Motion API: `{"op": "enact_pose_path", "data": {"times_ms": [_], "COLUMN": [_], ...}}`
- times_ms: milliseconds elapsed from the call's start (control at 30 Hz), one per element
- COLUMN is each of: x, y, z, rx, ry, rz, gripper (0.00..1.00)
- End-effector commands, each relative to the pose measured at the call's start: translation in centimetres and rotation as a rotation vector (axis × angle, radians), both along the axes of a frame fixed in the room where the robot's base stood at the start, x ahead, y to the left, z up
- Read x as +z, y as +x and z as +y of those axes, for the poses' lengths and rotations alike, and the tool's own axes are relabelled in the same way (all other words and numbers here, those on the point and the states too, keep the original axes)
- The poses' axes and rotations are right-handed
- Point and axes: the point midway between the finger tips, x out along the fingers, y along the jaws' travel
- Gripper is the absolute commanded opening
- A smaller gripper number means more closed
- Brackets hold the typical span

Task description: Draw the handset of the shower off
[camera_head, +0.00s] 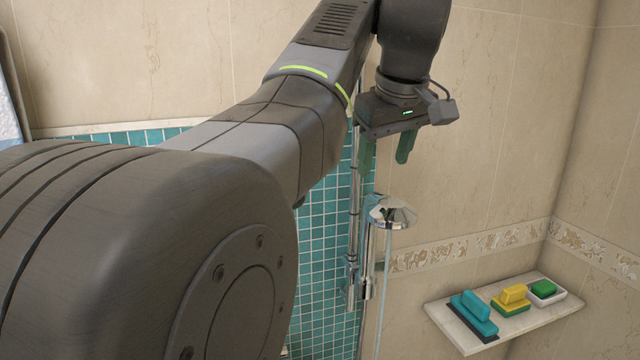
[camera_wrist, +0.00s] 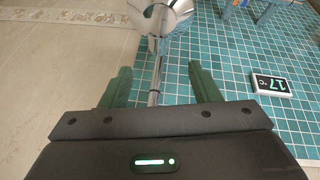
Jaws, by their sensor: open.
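The chrome shower handset (camera_head: 393,212) hangs on its wall rail, with its round head tilted out and a hose below it. It also shows in the wrist view (camera_wrist: 164,14), cut by the top edge. The chrome rail (camera_head: 354,190) runs up the teal tiled wall. My gripper (camera_head: 386,160) is above the handset, pointing down, with its two green fingers apart and nothing between them that it grips. In the wrist view my gripper (camera_wrist: 163,82) straddles the line of the rail (camera_wrist: 154,80); the handset head lies beyond the fingertips. I cannot tell the exact depth gap.
A pale shelf (camera_head: 520,322) at the lower right holds a teal brush (camera_head: 474,308), a yellow sponge (camera_head: 513,295) and a green one (camera_head: 544,288). A small display (camera_wrist: 270,84) reading 17 is on the tiles. The right wall meets the back wall in a corner.

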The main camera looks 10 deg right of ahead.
Motion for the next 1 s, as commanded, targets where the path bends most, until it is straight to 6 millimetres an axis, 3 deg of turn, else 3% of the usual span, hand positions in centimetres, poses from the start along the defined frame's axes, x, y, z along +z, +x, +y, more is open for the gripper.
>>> {"op": "enact_pose_path", "data": {"times_ms": [300, 500, 700, 1000], "x": [-5.9, -8.5, -9.7, -9.9], "y": [2.6, 3.8, 4.3, 4.4], "z": [-0.3, -0.5, -0.6, -0.6], "rx": [0.0, 0.0, -0.001, -0.001], "ry": [0.002, 0.002, 0.0, 0.0], "rz": [0.004, 0.002, 0.001, 0.0], "gripper": [0.56, 0.56, 0.56, 0.54]}}
